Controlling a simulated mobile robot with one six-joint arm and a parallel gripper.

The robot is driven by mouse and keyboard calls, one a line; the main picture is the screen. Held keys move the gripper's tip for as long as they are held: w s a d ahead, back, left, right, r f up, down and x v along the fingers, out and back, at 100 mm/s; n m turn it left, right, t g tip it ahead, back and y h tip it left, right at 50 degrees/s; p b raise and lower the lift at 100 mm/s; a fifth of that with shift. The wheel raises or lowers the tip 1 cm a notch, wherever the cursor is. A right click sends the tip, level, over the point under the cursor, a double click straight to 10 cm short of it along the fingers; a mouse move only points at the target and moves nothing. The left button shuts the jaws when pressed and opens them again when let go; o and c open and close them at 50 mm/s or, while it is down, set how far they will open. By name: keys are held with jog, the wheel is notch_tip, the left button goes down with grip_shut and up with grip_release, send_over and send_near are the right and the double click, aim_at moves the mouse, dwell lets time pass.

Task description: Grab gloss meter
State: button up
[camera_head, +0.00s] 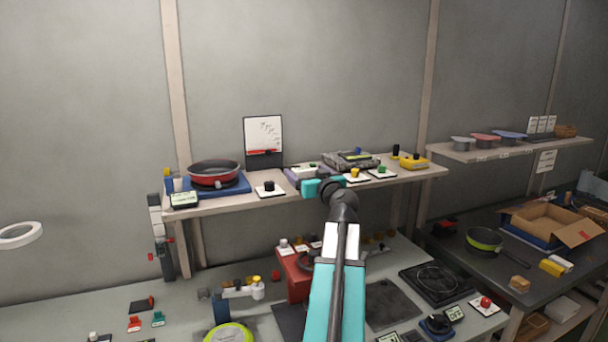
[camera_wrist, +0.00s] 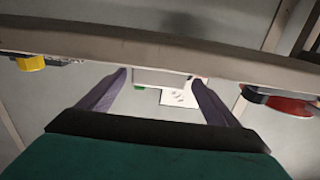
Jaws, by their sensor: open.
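My gripper (camera_head: 312,181) is at the front edge of the upper shelf, in front of a low grey-purple device (camera_head: 297,175). I cannot tell for sure whether this device is the gloss meter; my gripper partly covers it. In the wrist view my gripper (camera_wrist: 158,75) is open, its two dark fingers apart with nothing held. That view looks upside down. Between the fingers a pale grey block (camera_wrist: 160,77) shows beyond the shelf edge, with a small green spot beside it.
The upper shelf (camera_head: 228,203) also holds a red pan (camera_head: 214,172) on a blue base, a yellow device (camera_head: 413,162), a bulky grey device (camera_head: 350,160) and small knobs on white cards. A whiteboard (camera_head: 263,134) stands behind. The workbench below is cluttered.

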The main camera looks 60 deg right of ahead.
jog(key=shift+w+d, duration=0.4)
jog(key=shift+w, duration=0.15)
jog(key=shift+p+x, duration=1.35)
jog(key=shift+x, duration=0.75)
jog(key=shift+w+d, duration=0.35)
jog(key=c, duration=1.3)
jog(key=shift+r, duration=0.15)
jog(key=shift+c, duration=0.2)
